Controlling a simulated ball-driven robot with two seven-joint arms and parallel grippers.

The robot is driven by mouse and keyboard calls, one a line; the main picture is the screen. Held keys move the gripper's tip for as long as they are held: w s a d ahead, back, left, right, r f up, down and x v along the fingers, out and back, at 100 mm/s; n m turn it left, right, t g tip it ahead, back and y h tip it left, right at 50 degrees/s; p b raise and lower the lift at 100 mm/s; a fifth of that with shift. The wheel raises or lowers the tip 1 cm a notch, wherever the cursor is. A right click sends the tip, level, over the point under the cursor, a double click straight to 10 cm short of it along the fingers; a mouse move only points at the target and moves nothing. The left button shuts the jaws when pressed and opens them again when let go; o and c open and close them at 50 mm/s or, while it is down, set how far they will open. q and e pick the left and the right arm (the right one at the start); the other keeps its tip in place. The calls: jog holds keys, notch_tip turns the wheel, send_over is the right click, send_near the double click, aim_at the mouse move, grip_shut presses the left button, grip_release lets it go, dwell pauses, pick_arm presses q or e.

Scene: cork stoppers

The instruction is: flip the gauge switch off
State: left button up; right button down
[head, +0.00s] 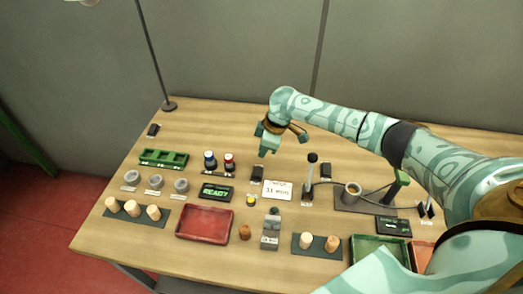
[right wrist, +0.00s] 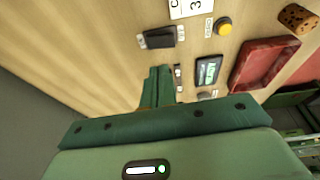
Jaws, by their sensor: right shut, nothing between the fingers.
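A black switch (head: 256,173) stands on the table just left of the white card (head: 277,190). It also shows in the right wrist view (right wrist: 160,37), with small pale labels at its ends. I cannot read the labels or tell which way it is set. Similar black switches stand right of the card (head: 326,171), at the far left (head: 152,130) and at the right (head: 427,210); I cannot tell which is the gauge switch. My right gripper (head: 266,152) is shut and empty, pointing down above and behind the switch left of the card. Its closed fingers (right wrist: 158,86) show in the right wrist view.
A READY display (head: 216,191), a yellow button (head: 251,200) and red and blue knobs (head: 220,161) are close by. A black-topped lever (head: 311,166) stands right of the card. A red tray (head: 204,222) and corks (head: 244,232) lie in front.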

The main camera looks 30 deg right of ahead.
jog(key=a+p+v, duration=0.1)
jog(key=v, duration=0.5)
jog(key=shift+s+d, duration=0.25)
jog(key=shift+d, duration=0.1)
